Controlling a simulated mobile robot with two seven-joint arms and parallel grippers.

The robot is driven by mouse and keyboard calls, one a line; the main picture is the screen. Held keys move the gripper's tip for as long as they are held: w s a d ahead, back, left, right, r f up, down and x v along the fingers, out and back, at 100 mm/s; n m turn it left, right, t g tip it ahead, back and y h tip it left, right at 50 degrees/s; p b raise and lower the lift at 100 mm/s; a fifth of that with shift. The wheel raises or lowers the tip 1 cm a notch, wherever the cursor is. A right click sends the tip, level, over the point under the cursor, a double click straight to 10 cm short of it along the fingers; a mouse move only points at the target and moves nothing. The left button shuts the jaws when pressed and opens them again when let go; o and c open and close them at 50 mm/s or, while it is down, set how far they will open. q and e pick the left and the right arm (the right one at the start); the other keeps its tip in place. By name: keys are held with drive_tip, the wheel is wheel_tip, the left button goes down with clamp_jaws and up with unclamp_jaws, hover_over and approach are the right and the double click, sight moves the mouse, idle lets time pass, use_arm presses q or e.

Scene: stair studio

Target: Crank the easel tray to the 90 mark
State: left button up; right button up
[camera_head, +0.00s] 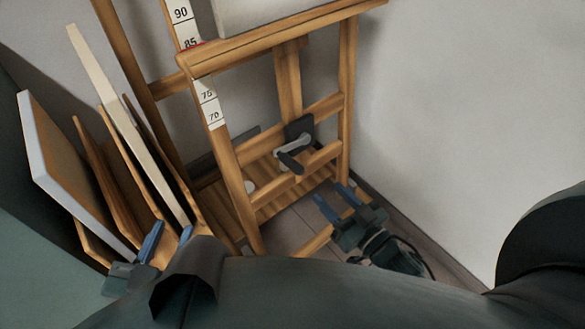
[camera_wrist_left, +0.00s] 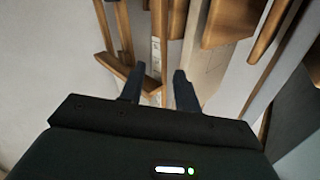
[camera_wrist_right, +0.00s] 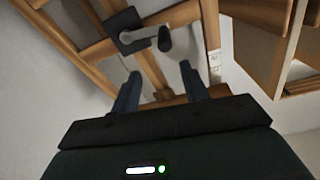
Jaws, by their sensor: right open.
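The wooden easel stands ahead, with a numbered scale (camera_head: 208,96) on its left post. My left gripper (camera_head: 169,234) is open and empty by the leaning panels.
Several panels and boards (camera_head: 75,165) lean at the left, close to my left gripper. A pale canvas (camera_head: 262,12) rests on the tray. The easel's lower rails and slatted shelf (camera_head: 285,195) surround the crank area. The wall (camera_head: 450,110) closes off the right side.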

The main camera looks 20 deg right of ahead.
sight(302, 174)
drive_tip(key=w+a, duration=0.1)
drive_tip(key=w, duration=0.2)
drive_tip(key=w+a+n+b, duration=0.1)
drive_tip(key=w+a, duration=0.1)
drive_tip(key=w, duration=0.2)
drive_tip(key=w+a+n+b, duration=0.1)
drive_tip(key=w+a, duration=0.1)
drive_tip(key=w, duration=0.1)
drive_tip(key=shift+w+a+f+y, duration=0.15)
drive_tip(key=shift+w+f+y, duration=0.15)
drive_tip(key=shift+w, duration=0.05)
use_arm(q)
drive_tip(key=shift+s+d+m+t+h, duration=0.1)
drive_tip(key=shift+d+m+t+h, duration=0.55)
drive_tip(key=shift+h, duration=0.25)
use_arm(e)
drive_tip(key=shift+w+a, duration=0.2)
drive_tip(key=shift+w, duration=0.3)
drive_tip(key=shift+c, duration=0.5)
clamp_jaws()
